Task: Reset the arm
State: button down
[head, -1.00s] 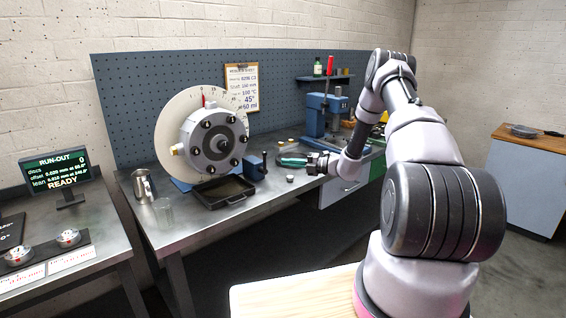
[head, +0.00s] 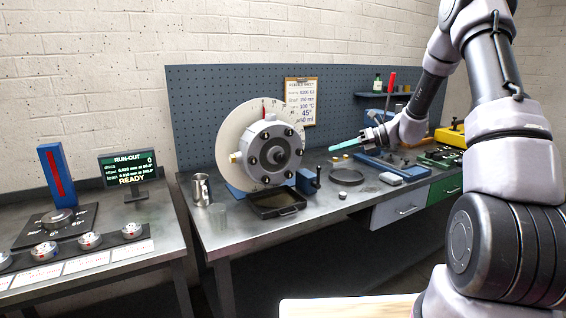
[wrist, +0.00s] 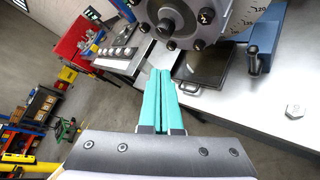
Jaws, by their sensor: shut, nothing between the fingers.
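My gripper (head: 345,146) is in the air above the workbench, to the right of the rotor (head: 272,150). Its teal fingers lie side by side in the wrist view (wrist: 160,98), shut with nothing between them. The rotor is a grey bolted hub in front of a pale graduated disc (head: 232,130), and it stands on the bench. In the wrist view the rotor (wrist: 185,15) is at the top, beyond the fingertips and apart from them. My arm reaches in from the right side of the head view.
A black tray (head: 278,203) sits below the rotor, with a metal jug (head: 201,188) to its left. A blue clamp block (head: 308,181) stands to its right. A round dark dish (head: 346,177) lies on the bench (head: 240,237). A RUN-OUT display (head: 128,169) stands on the left table.

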jog(key=s+a+r+n+g+h, duration=0.2)
jog(key=s+r+n+h, duration=0.1)
jog(key=s+r+n, duration=0.45)
jog(key=s+d+r+n+t+h, duration=0.2)
jog(key=s+r+n, duration=0.2)
jog(key=s+n, duration=0.2)
jog(key=s+d+r+n+t+h, duration=0.2)
jog(key=s+r+n+h, duration=0.1)
jog(key=s, duration=0.8)
jog(key=s+d+r+n+t+h, duration=0.1)
jog(key=s+d+r+n+h, duration=0.2)
jog(key=s+r+n, duration=0.2)
jog(key=s+n, duration=0.3)
jog(key=shift+s+n+t, duration=0.35)
jog(key=shift+t, duration=0.05)
jog(key=shift+r, duration=0.1)
